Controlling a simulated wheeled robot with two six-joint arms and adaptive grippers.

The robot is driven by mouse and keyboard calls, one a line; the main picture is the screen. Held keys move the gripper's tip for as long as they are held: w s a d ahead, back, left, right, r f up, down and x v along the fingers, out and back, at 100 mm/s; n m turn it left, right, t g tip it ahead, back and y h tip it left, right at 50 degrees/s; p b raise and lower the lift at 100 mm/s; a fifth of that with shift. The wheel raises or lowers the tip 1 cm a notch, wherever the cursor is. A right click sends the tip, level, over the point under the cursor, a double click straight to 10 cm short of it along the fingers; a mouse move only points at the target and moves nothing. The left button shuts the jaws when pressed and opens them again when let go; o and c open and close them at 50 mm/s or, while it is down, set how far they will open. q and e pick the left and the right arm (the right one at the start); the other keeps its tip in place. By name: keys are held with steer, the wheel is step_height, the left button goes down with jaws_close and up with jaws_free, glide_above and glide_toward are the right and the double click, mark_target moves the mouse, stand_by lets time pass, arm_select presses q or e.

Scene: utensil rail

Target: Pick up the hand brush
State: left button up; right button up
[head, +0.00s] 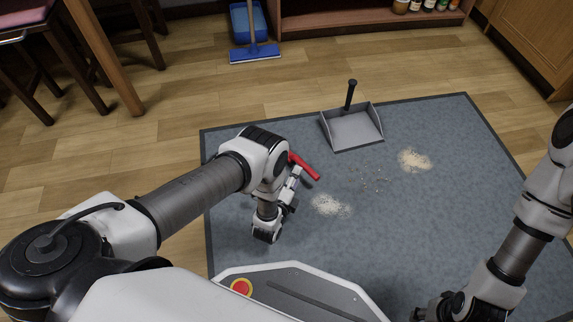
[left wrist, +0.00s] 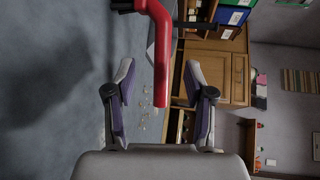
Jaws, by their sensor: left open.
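The hand brush (head: 306,168) shows as a red handle on the blue-grey mat in the head view; the rest of it is hidden behind my left arm. My left gripper (head: 293,182) is low over the mat, right beside the handle. In the left wrist view, the red handle (left wrist: 162,70) reaches down between the two open fingers (left wrist: 158,64), with gaps visible on both sides. A dark part of the brush shows at the top edge. My right gripper (head: 432,308) is at the bottom right of the head view, partly cut off, its fingers unclear.
A grey dustpan (head: 352,130) with a black handle stands on the mat (head: 450,125) beyond the brush. Crumb piles (head: 330,205) (head: 414,160) lie to the right. A blue mop (head: 254,53) and bucket are off the mat. The mat's right side is largely clear.

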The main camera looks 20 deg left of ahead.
mark_target(302, 164)
arm_select(q)
steer(key=w+b, duration=0.2)
steer(key=w, duration=0.1)
steer(key=w+f+b, duration=0.1)
steer(key=w+b, duration=0.1)
steer(key=w, duration=0.1)
steer(key=shift+w+a+f, duration=0.1)
steer(key=shift+w+f, duration=0.05)
steer(key=shift+w, duration=0.1)
steer(key=shift+w+r, duration=0.15)
steer(key=shift+r, duration=0.05)
jaws_close()
